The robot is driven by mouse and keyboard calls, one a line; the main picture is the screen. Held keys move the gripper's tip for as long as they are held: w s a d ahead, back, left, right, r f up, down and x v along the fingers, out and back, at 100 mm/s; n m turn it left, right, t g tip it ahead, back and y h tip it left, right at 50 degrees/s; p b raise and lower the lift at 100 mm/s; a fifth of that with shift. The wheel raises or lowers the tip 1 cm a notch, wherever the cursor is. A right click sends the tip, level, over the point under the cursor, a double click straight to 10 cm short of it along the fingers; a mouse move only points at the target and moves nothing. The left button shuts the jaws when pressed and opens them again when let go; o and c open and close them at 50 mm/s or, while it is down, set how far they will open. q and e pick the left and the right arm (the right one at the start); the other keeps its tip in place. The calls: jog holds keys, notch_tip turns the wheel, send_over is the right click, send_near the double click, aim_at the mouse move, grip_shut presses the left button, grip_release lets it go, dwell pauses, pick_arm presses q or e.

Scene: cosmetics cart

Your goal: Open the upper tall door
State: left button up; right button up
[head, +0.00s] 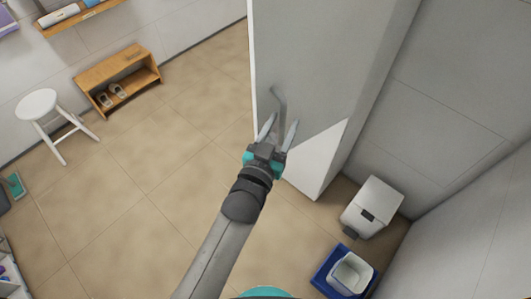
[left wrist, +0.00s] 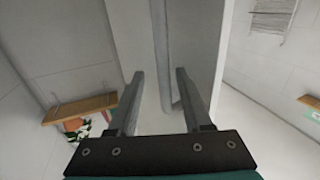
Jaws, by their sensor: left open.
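A tall grey-white cabinet door (head: 315,60) fills the upper middle of the head view, with a slim grey bar handle (head: 280,97) near its left edge. My left gripper (head: 278,128) is open at the lower end of the handle. In the left wrist view, the handle (left wrist: 163,45) runs down between the two spread fingers of my left gripper (left wrist: 160,74), and neither finger is clearly touching it. The door looks closed. My right gripper is not in view.
A white bin (head: 372,207) and a blue crate with a white tub (head: 328,285) stand on the floor right of the cabinet. A white stool (head: 38,104) and a wooden shoe bench (head: 135,62) stand at the far left. The tiled floor left of the cabinet is clear.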

pick_arm(q)
jog(key=v, duration=1.3)
jog(key=shift+s+b, duration=0.3)
jog(key=shift+a, duration=0.2)
